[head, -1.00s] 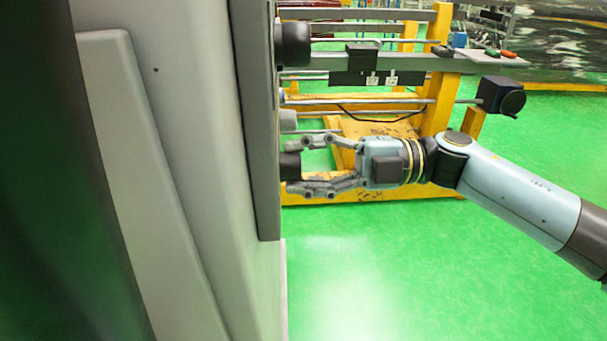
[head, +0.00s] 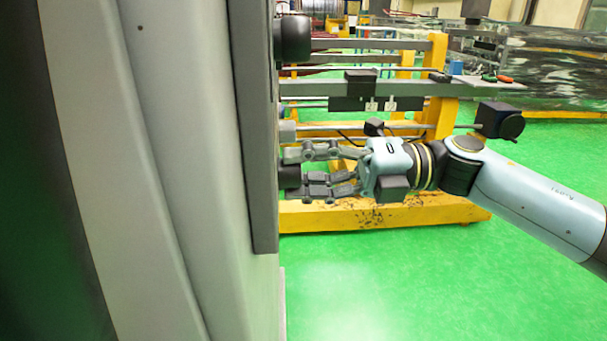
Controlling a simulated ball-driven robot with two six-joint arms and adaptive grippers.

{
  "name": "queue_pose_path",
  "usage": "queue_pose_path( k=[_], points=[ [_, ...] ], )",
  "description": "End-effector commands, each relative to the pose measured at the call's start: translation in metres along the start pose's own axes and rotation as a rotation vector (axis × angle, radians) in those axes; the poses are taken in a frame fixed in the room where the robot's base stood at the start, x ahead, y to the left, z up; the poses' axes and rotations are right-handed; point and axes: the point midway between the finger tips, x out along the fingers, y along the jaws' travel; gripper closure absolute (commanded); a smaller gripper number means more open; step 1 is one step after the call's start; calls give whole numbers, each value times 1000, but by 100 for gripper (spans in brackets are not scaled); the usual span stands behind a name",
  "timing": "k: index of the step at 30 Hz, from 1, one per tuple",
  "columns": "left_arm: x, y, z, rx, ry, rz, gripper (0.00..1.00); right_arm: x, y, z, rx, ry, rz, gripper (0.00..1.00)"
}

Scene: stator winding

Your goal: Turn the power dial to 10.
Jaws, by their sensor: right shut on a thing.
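The black power dial (head: 289,177) sticks out from the right face of the grey machine panel (head: 256,130), low on it. My right gripper (head: 300,174) comes in from the right and is shut on this dial, with fingers above and below it. Its wrist is rolled, so the fingers look tilted. The face of the dial and any numbers on it are turned away from view. My left gripper is not in view.
A larger black knob (head: 293,38) sits higher on the same panel, and a small grey knob (head: 287,131) is just above the gripped dial. Behind stands a yellow frame (head: 440,110) with metal rails. The green floor (head: 420,290) in front is clear.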

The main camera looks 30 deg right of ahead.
Motion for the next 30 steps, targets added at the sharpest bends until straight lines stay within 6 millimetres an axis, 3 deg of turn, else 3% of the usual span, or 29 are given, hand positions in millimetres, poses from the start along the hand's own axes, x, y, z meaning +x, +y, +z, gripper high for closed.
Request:
queue_pose_path(
  k=[13,14,18,30],
  points=[
    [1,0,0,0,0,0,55,-1,-2,-1,-7,3,-4,95],
    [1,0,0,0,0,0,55,-1,-2,-1,-7,2,-4,59],
    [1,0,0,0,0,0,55,0,-1,-1,-7,2,-3,40],
    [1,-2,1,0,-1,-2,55,-9,-1,-1,-7,3,-5,39]
  ],
)
